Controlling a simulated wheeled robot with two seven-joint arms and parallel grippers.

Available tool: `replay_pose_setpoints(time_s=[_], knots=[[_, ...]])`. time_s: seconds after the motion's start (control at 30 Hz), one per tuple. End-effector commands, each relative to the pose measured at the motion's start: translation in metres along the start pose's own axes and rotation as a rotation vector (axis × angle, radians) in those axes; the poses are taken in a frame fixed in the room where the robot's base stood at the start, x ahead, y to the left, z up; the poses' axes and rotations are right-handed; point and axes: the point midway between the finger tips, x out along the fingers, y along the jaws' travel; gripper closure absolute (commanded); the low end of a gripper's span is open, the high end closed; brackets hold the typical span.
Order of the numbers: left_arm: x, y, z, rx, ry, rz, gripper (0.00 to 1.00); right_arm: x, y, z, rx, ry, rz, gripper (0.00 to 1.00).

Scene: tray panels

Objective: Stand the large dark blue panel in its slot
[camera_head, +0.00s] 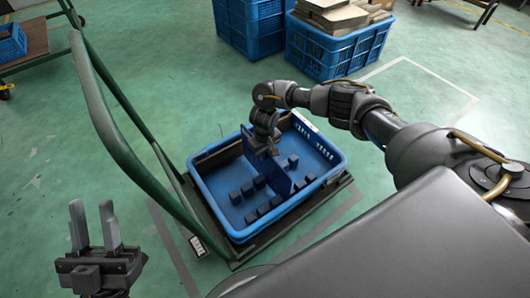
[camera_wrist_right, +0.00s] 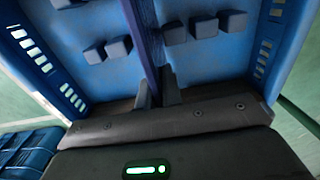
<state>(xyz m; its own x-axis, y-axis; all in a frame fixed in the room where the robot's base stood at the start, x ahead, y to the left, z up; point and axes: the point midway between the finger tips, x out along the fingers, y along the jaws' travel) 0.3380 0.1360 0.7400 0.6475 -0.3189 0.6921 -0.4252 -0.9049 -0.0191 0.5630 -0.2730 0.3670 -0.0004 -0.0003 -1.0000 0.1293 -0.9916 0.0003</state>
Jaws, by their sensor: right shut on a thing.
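The large dark blue panel (camera_head: 278,180) is inside the blue tray (camera_head: 222,226), standing roughly upright among small dark blue blocks (camera_head: 247,189). My right gripper (camera_head: 266,150) is shut on the panel's top edge. In the right wrist view the panel (camera_wrist_right: 146,35) runs away from between the fingers (camera_wrist_right: 157,95), with blocks (camera_wrist_right: 175,33) on both sides of it. I cannot tell whether its lower edge touches the tray floor or sits in a slot. My left gripper (camera_head: 93,228) is open and empty, outside the tray at lower left.
The tray stands on a dark cart platform (camera_head: 330,194) with a green handle frame (camera_head: 110,115) along its left. Blue crates (camera_head: 338,56) stand at the back, one loaded with boxes (camera_head: 338,15). Green floor (camera_head: 170,60) lies clear between them.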

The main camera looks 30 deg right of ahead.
Motion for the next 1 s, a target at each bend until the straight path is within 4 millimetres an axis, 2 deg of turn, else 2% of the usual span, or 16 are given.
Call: replay_pose_setpoints(time_s=[0.23,0.57,0.6,0.77,1.0], knots=[[-0.0029,0.0001,0.0031,0.000,0.000,0.000,0.67,0.0108,-0.0003,0.0000,0.002,0.000,0.000,1.00],[-0.0031,0.0001,0.0033,0.000,0.000,0.000,0.67,0.0123,-0.0002,-0.0002,0.000,0.001,0.000,1.00],[-0.0031,0.0001,0.0033,0.000,0.000,0.000,0.67,0.0123,-0.0002,-0.0002,0.000,0.001,0.000,0.89],[-0.0031,0.0001,0.0033,0.000,0.000,0.000,0.67,0.0123,-0.0001,-0.0001,0.000,0.000,0.000,0.68],[-0.0031,0.0001,0.0032,0.000,0.000,0.000,0.67,0.0124,0.0000,0.0001,0.001,0.000,0.000,0.67]])
